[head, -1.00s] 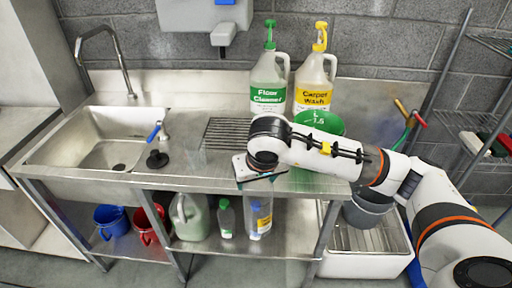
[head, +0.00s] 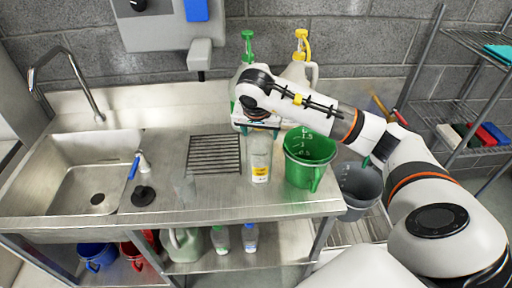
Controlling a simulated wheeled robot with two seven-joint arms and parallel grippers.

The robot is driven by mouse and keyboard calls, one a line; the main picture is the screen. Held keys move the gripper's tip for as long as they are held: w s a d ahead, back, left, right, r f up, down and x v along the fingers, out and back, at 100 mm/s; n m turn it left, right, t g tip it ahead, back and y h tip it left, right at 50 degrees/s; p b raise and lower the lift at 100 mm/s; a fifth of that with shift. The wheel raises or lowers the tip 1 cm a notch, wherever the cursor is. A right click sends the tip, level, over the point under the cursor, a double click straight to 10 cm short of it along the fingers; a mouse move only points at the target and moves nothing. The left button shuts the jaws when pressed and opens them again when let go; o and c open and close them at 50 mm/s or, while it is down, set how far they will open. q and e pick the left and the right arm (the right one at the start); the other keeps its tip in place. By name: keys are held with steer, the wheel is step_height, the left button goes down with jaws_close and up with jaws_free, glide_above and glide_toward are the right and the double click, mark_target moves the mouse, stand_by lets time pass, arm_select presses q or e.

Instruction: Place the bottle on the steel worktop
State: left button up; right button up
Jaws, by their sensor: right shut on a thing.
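A clear bottle (head: 260,160) with a yellow and white label hangs upright below my right gripper (head: 260,129), which is shut on its top. The bottle is over the front part of the steel worktop (head: 222,193), between the wire rack and the green bucket. I cannot tell whether its base touches the worktop or is slightly above it. My wrist hides part of the jugs behind. My left gripper is not in view.
A green bucket (head: 307,160) stands close right of the bottle. A black wire rack (head: 214,154) lies to its left. Two large jugs with green (head: 247,45) and yellow (head: 301,45) pumps stand behind. A sink (head: 85,175) is at left. The worktop front is mostly clear.

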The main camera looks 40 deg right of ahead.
steer(key=shift+w+f, duration=0.1)
steer(key=shift+f, duration=0.35)
step_height(320, 180, down, 4)
steer(key=shift+w+p, duration=0.1)
steer(key=shift+p, duration=0.5)
steer(key=shift+f, duration=0.1)
steer(key=shift+f, duration=0.15)
steer(key=o, duration=1.2)
steer(key=shift+o, duration=0.2)
